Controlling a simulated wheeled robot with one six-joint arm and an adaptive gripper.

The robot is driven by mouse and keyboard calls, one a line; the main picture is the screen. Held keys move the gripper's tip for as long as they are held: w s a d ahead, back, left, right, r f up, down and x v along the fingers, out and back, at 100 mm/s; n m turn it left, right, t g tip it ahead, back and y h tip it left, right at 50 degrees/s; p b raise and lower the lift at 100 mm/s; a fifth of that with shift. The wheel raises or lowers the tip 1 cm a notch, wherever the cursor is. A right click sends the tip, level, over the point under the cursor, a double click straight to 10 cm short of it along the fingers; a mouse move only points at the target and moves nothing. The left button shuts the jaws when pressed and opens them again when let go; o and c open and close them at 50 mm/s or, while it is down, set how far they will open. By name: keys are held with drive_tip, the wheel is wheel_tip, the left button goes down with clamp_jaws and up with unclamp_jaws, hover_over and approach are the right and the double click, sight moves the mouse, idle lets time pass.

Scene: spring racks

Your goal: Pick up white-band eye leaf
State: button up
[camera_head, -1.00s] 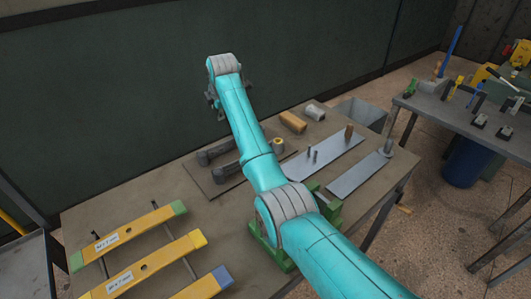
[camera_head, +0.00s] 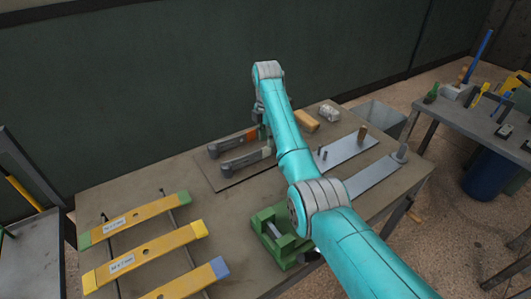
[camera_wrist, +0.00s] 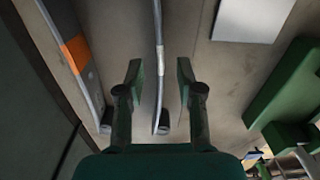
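The white-band eye leaf (camera_head: 245,162) is a dark grey bar with a rolled eye end, lying on a thin plate on the table. In the wrist view the leaf (camera_wrist: 158,95) runs lengthwise between my fingers, with its pale band near the fingertips. My gripper (camera_wrist: 158,72) is open, with one green finger on each side of the leaf and a gap on both sides. I cannot tell its exact height above the leaf. In the head view my gripper (camera_head: 263,125) is partly hidden by my arm.
A similar leaf with an orange band (camera_head: 232,141) lies parallel, left of my gripper in the wrist view (camera_wrist: 74,50). A green fixture (camera_head: 268,222) stands near the front. Flat steel plates (camera_head: 345,152) lie to the right; yellow bars (camera_head: 135,215) lie to the left.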

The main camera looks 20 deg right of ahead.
sight(265, 147)
drive_tip(key=f, duration=0.5)
drive_tip(key=shift+s+a, duration=0.15)
drive_tip(key=shift+a, duration=0.1)
clamp_jaws()
